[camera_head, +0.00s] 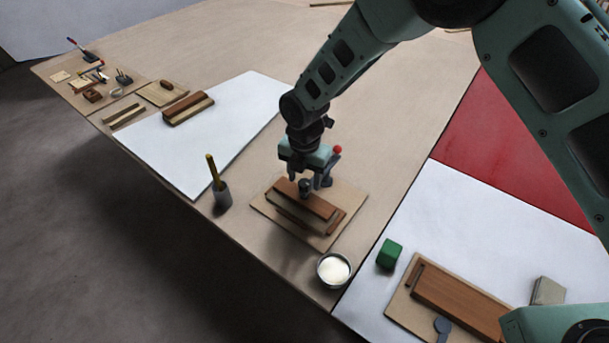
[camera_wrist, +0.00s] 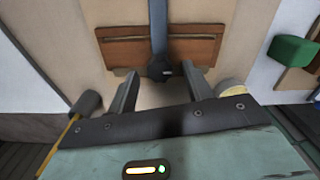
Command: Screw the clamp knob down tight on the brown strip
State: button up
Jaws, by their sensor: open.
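The brown strip (camera_head: 310,200) lies on other wood pieces on a light board (camera_head: 262,208) at the bench's front edge. It also shows in the wrist view (camera_wrist: 195,48), running crosswise. A dark clamp arm reaches over its middle and ends in a dark round clamp knob (camera_wrist: 160,68). The knob (camera_head: 304,187) is small in the head view. My gripper (camera_wrist: 161,74) is open, with one finger on each side of the knob. In the head view my gripper (camera_head: 305,180) is right above the strip. Whether the fingers touch the knob, or the knob presses the strip, I cannot tell.
A pot with a yellow-handled brush (camera_head: 222,193) stands left of the board. A bowl of white stuff (camera_head: 333,270) and a green block (camera_head: 389,253) stand to the right. Another board with a brown piece (camera_head: 460,300) lies at lower right. The white sheet (camera_head: 180,150) is mostly clear.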

jog(key=shift+f, duration=0.5)
jog(key=c, duration=1)
jog(key=shift+o, duration=0.2)
